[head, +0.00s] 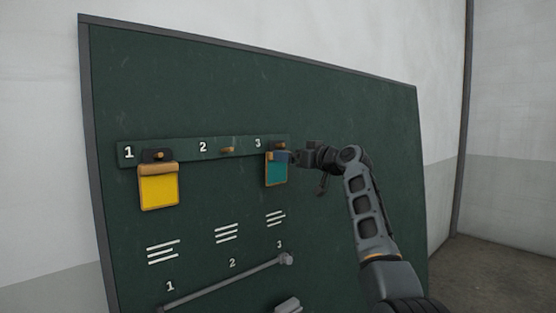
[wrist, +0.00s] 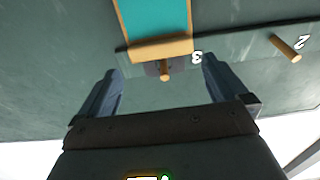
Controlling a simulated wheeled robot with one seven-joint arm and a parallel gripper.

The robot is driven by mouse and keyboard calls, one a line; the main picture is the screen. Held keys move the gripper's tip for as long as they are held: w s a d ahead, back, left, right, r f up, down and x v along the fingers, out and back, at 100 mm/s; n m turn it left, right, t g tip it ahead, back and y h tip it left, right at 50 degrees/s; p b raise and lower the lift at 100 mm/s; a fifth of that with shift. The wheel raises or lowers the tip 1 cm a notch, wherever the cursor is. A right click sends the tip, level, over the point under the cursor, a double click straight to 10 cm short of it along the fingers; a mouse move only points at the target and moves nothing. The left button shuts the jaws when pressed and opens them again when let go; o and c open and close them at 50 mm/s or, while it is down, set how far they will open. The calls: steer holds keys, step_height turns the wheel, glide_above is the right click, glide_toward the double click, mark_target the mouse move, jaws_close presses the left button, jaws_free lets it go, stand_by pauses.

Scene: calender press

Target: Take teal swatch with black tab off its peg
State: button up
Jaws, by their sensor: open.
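The teal swatch (head: 276,173) with a tan border hangs on the peg at number 3 of the green board. It also shows in the wrist view (wrist: 155,16), upside down. Its black tab (wrist: 151,68) sits around the wooden peg (wrist: 165,72). My gripper (head: 287,157) is at the swatch's upper part in the head view and partly hides its top. In the wrist view my gripper (wrist: 162,76) is open, with one finger on each side of the tab and peg. I see no contact between fingers and tab.
A yellow swatch (head: 159,187) with a black tab hangs on peg 1. Peg 2 (head: 228,150) is bare. All pegs are on a green rail (head: 190,148). A grey bar (head: 225,284) runs across the board below the pegs.

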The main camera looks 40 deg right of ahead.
mark_target(279, 163)
steer(key=w+p, duration=0.1)
steer(key=w, duration=0.3)
steer(key=shift+w+a+f, duration=0.1)
steer(key=shift+w+f, duration=0.05)
steer(key=shift+w, duration=0.05)
steer(key=shift+c, duration=0.2)
steer(key=c, duration=0.6)
